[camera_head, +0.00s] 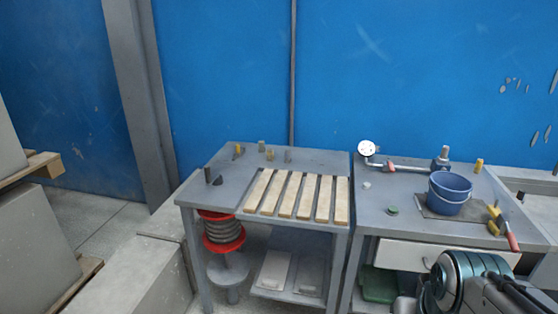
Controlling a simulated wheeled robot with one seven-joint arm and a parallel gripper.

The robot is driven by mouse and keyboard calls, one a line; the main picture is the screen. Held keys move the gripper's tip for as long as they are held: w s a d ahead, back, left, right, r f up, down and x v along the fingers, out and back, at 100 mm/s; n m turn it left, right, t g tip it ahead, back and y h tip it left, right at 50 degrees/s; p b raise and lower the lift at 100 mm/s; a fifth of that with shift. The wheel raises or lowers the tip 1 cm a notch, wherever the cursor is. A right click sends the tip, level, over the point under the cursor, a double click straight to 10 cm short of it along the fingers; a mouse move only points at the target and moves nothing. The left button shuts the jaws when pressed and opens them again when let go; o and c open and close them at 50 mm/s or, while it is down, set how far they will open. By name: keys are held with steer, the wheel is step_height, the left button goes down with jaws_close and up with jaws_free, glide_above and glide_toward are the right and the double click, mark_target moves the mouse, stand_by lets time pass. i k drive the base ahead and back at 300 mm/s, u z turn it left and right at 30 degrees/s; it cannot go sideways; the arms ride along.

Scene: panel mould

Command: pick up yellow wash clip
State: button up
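Several small yellow pieces are in view, and they are too small to tell which is the wash clip. One yellow clip-like piece (238,151) stands at the back left of the left table. A yellow upright piece (478,165) stands at the back of the right table. More yellow pieces (494,226) lie by a red-handled tool (512,241) at the right table's right side. Part of my teal and black arm shows at the bottom right, in front of the right table. My gripper's fingers are not in view.
The left table (220,177) carries wooden slats (300,196) and small dark pegs. The right table (378,212) holds a blue bucket (450,194) on a dark mat and a metal arm with a round white gauge (367,148). A blue wall (220,70) stands close behind.

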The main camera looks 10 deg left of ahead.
mark_target(270, 151)
steer(key=u, duration=1.45)
steer(key=i, duration=2.15)
steer(key=z, duration=0.75)
steer(key=i, duration=0.4)
steer(key=z, duration=0.15)
